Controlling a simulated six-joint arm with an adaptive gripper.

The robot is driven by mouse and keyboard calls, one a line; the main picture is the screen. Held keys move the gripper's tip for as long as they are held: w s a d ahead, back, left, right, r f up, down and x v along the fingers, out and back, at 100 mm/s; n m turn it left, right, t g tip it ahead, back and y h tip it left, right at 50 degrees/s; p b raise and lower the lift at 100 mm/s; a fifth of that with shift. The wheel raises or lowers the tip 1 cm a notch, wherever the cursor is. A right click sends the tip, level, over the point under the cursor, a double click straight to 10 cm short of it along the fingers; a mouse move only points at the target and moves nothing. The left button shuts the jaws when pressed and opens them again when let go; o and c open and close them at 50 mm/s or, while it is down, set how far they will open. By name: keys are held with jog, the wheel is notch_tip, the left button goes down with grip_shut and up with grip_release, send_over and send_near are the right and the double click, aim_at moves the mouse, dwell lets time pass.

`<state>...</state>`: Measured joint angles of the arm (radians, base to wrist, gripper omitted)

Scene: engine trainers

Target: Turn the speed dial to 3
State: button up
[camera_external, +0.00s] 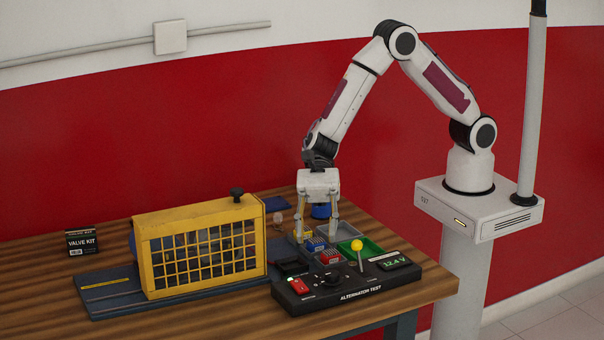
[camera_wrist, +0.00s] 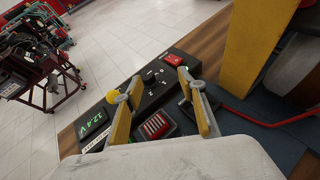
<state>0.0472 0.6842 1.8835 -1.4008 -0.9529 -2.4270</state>
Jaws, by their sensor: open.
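The black speed dial (camera_external: 331,279) is a round knob in the middle of the alternator test panel (camera_external: 345,298) near the front of the bench. It also shows in the wrist view as a dark knob (camera_wrist: 150,77), with small pale marks beside it too small to read. My gripper (camera_external: 317,237) points down above the parts tray behind the panel, with its two fingers apart and nothing between them. In the wrist view my gripper (camera_wrist: 152,86) is open and the dial appears between and just past the fingertips, apart from them.
A yellow-topped lever (camera_external: 357,245) stands right of the dial. A red switch (camera_external: 298,286) lies left, and a 12.4 V display (camera_external: 395,262) lies right. The parts tray (camera_external: 370,246) sits behind the panel. A yellow cage guard (camera_external: 200,245) stands left. A valve kit box (camera_external: 81,242) is farther left.

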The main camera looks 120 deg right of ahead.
jog(key=d+r+m+t+h, duration=0.5)
jog(key=d+r+m+h, duration=0.3)
jog(key=d+r+m, duration=0.5)
jog(key=r+m, duration=0.1)
jog(key=m, duration=0.3)
jog(key=shift+d+r, duration=0.35)
jog(key=shift+r, duration=0.05)
dwell(0.5)
